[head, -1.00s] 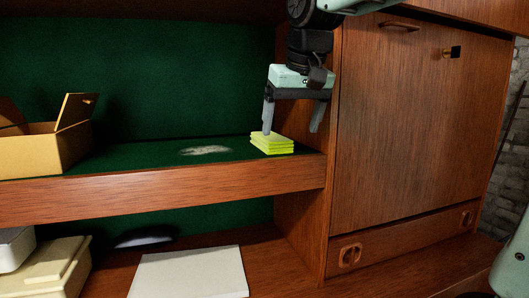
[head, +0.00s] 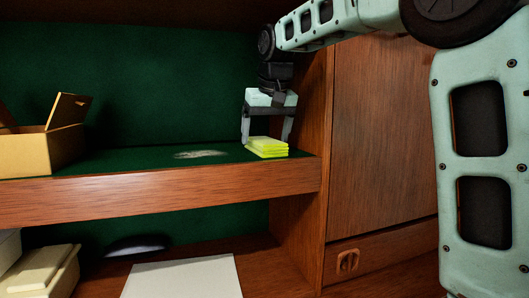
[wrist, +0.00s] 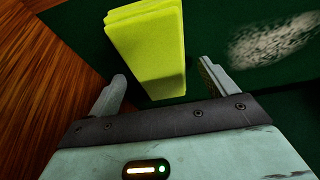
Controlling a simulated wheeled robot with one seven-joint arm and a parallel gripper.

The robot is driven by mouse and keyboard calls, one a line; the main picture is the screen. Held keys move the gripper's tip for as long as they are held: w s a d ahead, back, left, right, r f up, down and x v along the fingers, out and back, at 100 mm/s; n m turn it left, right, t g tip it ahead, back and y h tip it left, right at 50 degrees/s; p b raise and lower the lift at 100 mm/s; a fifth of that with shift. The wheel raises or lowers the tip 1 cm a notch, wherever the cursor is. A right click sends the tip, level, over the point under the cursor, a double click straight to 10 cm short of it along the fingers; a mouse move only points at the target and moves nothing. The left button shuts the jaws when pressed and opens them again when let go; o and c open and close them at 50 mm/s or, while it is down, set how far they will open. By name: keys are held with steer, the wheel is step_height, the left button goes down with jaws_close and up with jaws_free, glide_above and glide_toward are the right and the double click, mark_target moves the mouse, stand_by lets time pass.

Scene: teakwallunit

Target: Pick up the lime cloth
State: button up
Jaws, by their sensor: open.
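The lime cloth (head: 266,148) is a folded, layered yellow-green stack on the green-lined shelf, near the shelf's right end. My gripper (head: 267,141) is above and just behind it, pointing down, with its fingers apart. In the wrist view the lime cloth (wrist: 149,45) lies beyond the open fingertips of my gripper (wrist: 162,78), roughly between them in line. The fingers hold nothing. I cannot tell whether either finger touches the cloth.
A pale dusty patch (head: 201,154) lies on the shelf left of the cloth. An open cardboard box (head: 50,150) stands at the shelf's left. The wooden upright (head: 308,130) is close on the right. A white sheet (head: 185,277) lies on the lower surface.

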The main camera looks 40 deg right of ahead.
steer(key=shift+x, duration=0.8)
steer(key=c, duration=1.2)
steer(key=shift+o, duration=0.2)
steer(key=shift+r, duration=0.1)
